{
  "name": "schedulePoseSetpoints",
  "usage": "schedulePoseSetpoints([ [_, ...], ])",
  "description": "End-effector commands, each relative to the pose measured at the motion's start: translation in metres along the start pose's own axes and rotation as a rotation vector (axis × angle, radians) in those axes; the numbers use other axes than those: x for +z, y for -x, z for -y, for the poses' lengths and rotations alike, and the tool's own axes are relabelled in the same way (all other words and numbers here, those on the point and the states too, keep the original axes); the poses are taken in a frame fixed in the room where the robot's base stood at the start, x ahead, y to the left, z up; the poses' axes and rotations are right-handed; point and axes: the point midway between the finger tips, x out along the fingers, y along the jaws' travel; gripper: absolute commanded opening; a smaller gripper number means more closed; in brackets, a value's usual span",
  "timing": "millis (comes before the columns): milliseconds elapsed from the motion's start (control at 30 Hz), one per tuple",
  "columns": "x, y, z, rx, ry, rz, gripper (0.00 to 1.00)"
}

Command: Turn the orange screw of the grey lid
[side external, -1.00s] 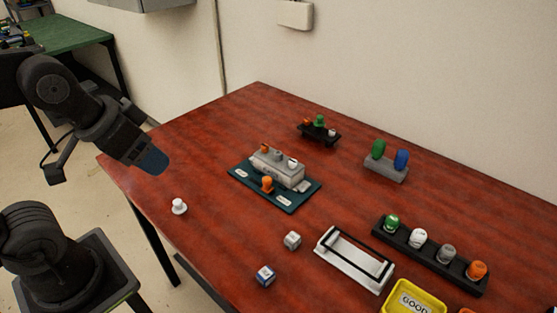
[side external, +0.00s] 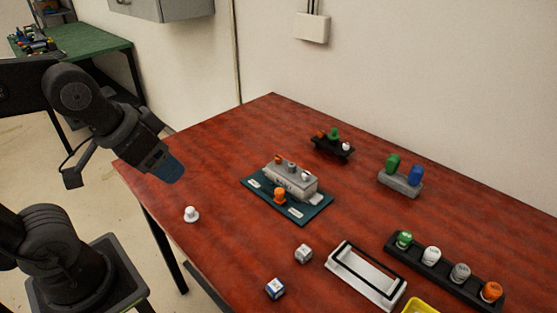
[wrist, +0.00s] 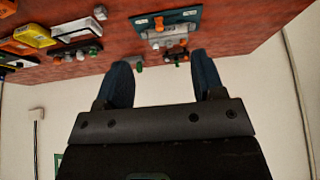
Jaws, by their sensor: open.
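A grey lid or block (side external: 293,183) sits on a teal board (side external: 310,212) on the red table. Small orange (side external: 278,158), grey (side external: 291,164) and white (side external: 305,176) knobs stand along its top; the orange one is at its left end. A larger orange piece (side external: 280,196) stands on the board in front of the lid. The teal board (wrist: 190,17) also shows, tilted, at the top of the wrist view, with details too small to read. My gripper (side external: 170,170) is raised left of the board, well apart from it. Its blue fingers (wrist: 163,78) are open and empty.
A white knob (side external: 191,215) stands near the left table edge. Two small cubes (side external: 303,253) (side external: 275,288), a white tray with a black frame (side external: 365,277) and a black rack of coloured caps (side external: 445,270) lie in front. Green and blue pegs (side external: 400,178) stand behind.

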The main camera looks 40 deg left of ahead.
Motion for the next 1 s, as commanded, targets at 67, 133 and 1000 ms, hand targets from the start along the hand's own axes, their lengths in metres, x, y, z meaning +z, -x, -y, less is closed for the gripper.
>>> schedulePoseSetpoints([
  [67,-0.002,0.0,0.0,0.0,-0.003,0.002,0.55],
  [133,-0.009,0.001,0.001,-0.001,-0.017,0.012,0.48],
  [1000,-0.25,-0.15,0.04,0.144,-0.672,0.419,0.48],
])
